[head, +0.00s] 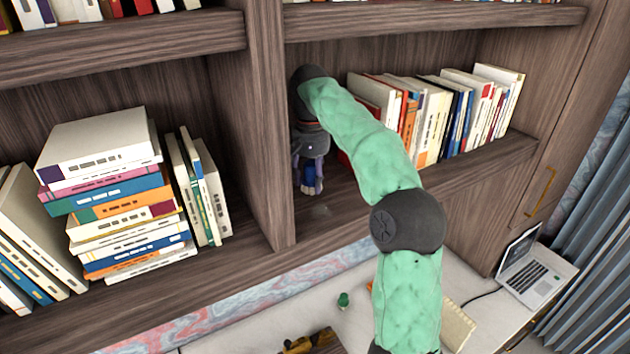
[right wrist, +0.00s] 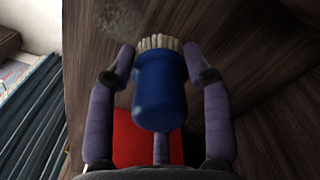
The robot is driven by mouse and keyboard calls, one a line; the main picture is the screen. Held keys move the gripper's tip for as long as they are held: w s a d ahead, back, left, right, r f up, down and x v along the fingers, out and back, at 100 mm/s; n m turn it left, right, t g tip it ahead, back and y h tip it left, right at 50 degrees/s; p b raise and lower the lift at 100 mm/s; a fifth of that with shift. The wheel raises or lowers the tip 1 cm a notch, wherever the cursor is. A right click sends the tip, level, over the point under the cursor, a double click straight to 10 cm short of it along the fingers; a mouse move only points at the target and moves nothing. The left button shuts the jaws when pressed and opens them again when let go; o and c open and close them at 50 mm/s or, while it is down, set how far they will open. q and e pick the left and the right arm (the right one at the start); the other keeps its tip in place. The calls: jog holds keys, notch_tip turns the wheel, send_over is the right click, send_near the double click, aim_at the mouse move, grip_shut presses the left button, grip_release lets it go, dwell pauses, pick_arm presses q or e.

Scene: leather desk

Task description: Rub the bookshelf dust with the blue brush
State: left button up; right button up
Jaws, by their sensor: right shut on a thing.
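The blue brush (head: 308,176) is held between the fingers of my right gripper (head: 308,190) inside the right bookshelf compartment, beside the upright divider. In the right wrist view the brush (right wrist: 160,88) has a blue body and pale bristles at the far end. The fingers of my right gripper (right wrist: 158,65) are closed on both its sides. A faint grey dust patch (right wrist: 120,17) lies on the wood beyond the bristles, slightly left; it shows dimly on the shelf board (head: 320,210) below the brush. The bristles look apart from the patch, though contact is hard to judge. My left gripper is out of view.
Leaning books (head: 440,120) stand to the right in the same compartment. A wooden divider (head: 262,120) is close on the left, with a book stack (head: 110,190) beyond it. A laptop (head: 525,275) and a small green object (head: 343,300) are on the desk below.

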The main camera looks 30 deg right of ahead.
aim_at(310, 164)
jog(key=shift+w+a+r, duration=0.1)
jog(key=shift+r, duration=0.4)
jog(key=shift+w+a+r, duration=0.1)
jog(key=shift+r, duration=0.35)
jog(key=shift+s+r, duration=0.15)
jog(key=shift+r, duration=1.5)
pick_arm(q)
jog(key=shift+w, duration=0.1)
pick_arm(e)
jog(key=shift+s+r, duration=0.1)
